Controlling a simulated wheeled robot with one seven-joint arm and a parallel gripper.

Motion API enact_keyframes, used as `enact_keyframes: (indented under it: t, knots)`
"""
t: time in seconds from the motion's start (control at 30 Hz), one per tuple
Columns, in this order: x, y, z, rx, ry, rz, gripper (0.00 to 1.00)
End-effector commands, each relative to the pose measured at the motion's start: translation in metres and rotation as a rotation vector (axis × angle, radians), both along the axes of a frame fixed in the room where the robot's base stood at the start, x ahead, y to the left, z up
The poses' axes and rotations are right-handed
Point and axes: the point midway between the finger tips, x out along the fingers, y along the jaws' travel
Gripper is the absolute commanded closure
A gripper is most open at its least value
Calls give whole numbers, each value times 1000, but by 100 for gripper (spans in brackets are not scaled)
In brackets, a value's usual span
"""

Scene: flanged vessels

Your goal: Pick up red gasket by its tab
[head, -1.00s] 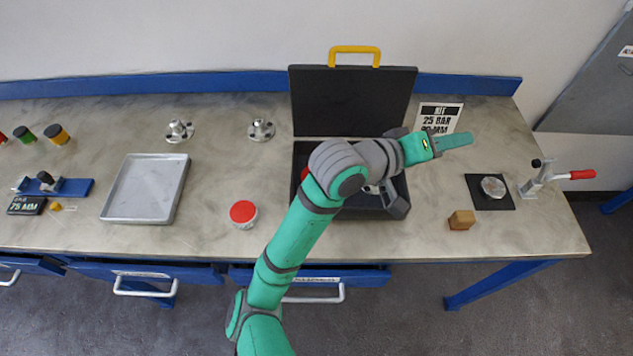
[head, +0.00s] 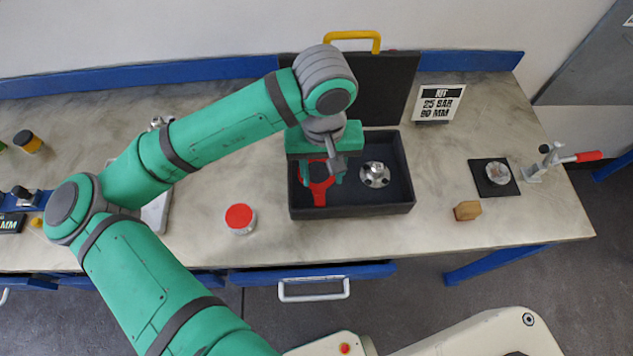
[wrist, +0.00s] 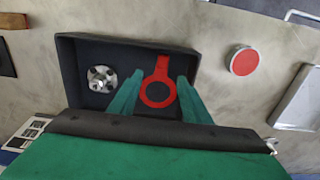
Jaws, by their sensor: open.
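The red gasket (head: 318,186) is a flat ring with a straight tab, lying in the left part of the open black case (head: 350,212). In the wrist view the ring (wrist: 158,94) shows whole, with its tab (wrist: 163,64) pointing to the case's front wall. My gripper (head: 322,176) is open above the gasket. In the wrist view its two green fingers (wrist: 156,98) stand on either side of the ring, apart from it. The tab lies beyond the fingertips in that view. In the head view my gripper hides part of the ring.
A silver flanged part (head: 375,174) lies in the case, right of the gasket. The case walls and raised lid (head: 385,90) bound the space. A red-topped jar (head: 240,217) stands left of the case, a wooden block (head: 467,210) and a toggle clamp (head: 548,162) to its right.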

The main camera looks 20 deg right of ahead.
Motion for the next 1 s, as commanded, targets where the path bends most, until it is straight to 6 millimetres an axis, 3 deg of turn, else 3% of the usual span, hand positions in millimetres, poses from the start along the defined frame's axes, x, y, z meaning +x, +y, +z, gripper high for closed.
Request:
enact_keyframes:
  t: [0.3, 0.57, 1.0]
  knots:
    - [0, 4, -41, 13, 5, 4, 56]
    - [1, 4, -59, 12, 2, 5, 56]
    - [5, 4, -106, 11, 2, 4, 56]
